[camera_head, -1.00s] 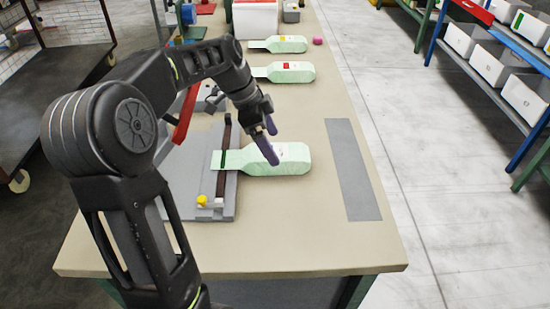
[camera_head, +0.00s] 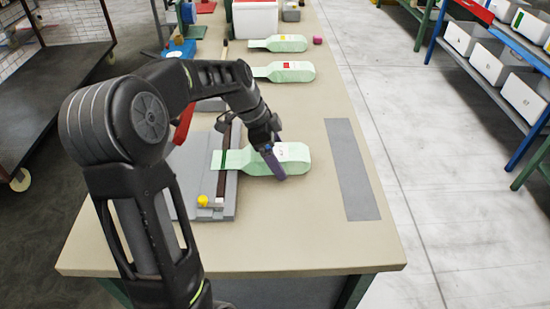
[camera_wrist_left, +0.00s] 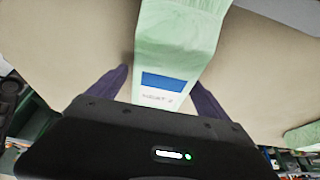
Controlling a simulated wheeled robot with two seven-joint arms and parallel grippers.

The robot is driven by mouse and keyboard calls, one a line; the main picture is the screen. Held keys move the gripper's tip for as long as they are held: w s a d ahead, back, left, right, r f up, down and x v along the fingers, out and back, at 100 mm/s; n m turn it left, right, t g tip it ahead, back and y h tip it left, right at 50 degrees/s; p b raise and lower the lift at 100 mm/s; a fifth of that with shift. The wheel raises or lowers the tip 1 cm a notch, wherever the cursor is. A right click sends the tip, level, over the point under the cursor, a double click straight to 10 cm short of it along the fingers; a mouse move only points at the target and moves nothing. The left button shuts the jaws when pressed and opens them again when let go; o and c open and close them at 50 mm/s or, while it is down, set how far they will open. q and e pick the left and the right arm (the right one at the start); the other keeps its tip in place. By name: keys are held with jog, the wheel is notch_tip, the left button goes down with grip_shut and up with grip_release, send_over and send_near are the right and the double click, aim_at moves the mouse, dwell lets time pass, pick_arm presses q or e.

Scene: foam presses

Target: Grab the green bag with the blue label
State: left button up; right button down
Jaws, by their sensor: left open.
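The green bag with the blue label (camera_head: 292,163) lies on the table, its narrow end on the grey press (camera_head: 228,208). Its blue label (camera_wrist_left: 163,83) shows clearly in the left wrist view, but is mostly hidden in the head view. My left gripper (camera_head: 273,162) is open over the wide part of the bag. In the left wrist view its purple fingers (camera_wrist_left: 160,90) stand on either side of the bag, apart from its edges. I cannot tell how far the fingertips are above the table. My right gripper is not in view.
A green bag with a red label (camera_head: 296,72) and one with a yellow label (camera_head: 285,43) lie farther back. A grey strip (camera_head: 350,170) lies on the table to the right. A white container (camera_head: 255,18) stands at the back. A shelf with white bins (camera_head: 495,65) is across the aisle.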

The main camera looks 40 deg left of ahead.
pick_arm(q)
jog(key=shift+c, duration=0.3)
jog(key=c, duration=1.5)
notch_tip(320, 180, up, 10)
jog(key=shift+r, duration=0.1)
jog(key=shift+c, duration=0.2)
